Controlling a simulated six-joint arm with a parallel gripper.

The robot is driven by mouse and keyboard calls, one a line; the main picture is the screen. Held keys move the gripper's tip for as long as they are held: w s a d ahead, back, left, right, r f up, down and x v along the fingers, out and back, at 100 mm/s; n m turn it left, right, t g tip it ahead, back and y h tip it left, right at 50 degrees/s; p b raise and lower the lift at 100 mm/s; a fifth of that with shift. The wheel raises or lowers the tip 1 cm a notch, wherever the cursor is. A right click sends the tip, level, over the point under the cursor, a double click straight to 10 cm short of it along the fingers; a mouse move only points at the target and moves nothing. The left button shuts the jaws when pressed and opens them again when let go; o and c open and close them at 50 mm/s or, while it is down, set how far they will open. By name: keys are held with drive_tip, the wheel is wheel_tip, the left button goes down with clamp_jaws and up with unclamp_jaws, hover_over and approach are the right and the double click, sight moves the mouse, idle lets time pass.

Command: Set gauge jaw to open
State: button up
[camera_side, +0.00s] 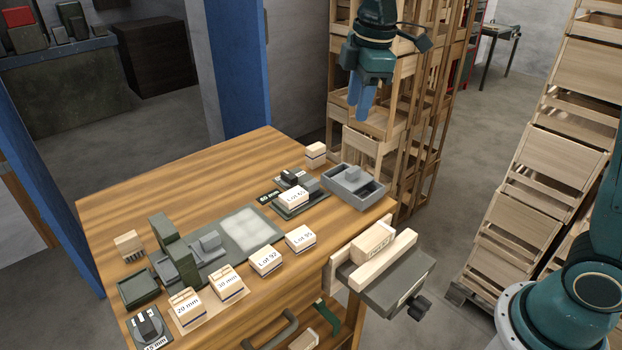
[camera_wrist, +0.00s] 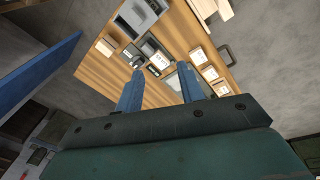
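My gripper (camera_side: 361,112) hangs high above the far right corner of the bench, clear of everything. In the wrist view its blue fingers (camera_wrist: 161,80) stand apart with nothing between them. A dark gauge (camera_side: 292,182) labelled 60 mm sits near the bench's right end, with a pale block marked Lot 61 (camera_side: 293,197) on its green base. A second dark gauge (camera_side: 147,325) labelled 45 mm is at the near left corner. I cannot tell which gauge's jaw is meant, or whether either jaw is open. The 60 mm gauge shows small in the wrist view (camera_wrist: 153,50).
A grey tray (camera_side: 371,196) stands near the bench's right edge. A vise (camera_side: 393,286) on the right side has a block between pale jaws. Lot 92 (camera_side: 266,261) and Lot 95 (camera_side: 300,238) blocks lie along the front. Stacked crates (camera_side: 395,150) stand behind. The bench's back left is clear.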

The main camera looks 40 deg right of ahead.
sight(311, 182)
drive_tip(key=w+a+f+n+g, duration=0.1)
drive_tip(key=w+f+n, duration=0.4)
drive_tip(key=w+f, duration=0.4)
drive_tip(key=shift+w+a+n+g, duration=0.4)
drive_tip(key=shift+w, duration=0.5)
drive_tip(key=shift+f, duration=0.15)
wheel_tip(311, 182, down, 14)
drive_tip(key=shift+r, duration=0.15)
drive_tip(key=shift+c, duration=0.2)
clamp_jaws()
